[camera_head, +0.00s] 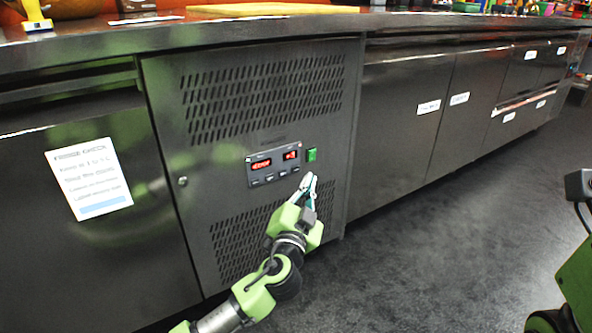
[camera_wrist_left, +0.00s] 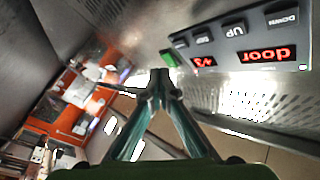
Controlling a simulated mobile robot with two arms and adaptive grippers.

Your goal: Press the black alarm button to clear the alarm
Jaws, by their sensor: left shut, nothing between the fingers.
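The control panel (camera_head: 273,165) is set in the front of the steel cabinet, with a red "door" display, a second small red display and a row of small black buttons. In the left wrist view the panel (camera_wrist_left: 250,62) appears upside down. Its DOWN button (camera_wrist_left: 283,18) and UP button (camera_wrist_left: 236,30) are legible; the smaller labels of the other buttons, including the leftmost black button (camera_wrist_left: 180,43), are too small to read surely. My left gripper (camera_head: 309,179) is shut and empty, just below the panel's right end. Its tips (camera_wrist_left: 158,78) appear apart from the buttons. My right gripper is not in view.
A green switch (camera_head: 311,154) sits right of the panel, close to my left fingertips; it also shows in the left wrist view (camera_wrist_left: 168,58). Vent slots lie above and below. A notice (camera_head: 88,178) is on the left door. Open floor (camera_head: 440,250) lies to the right.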

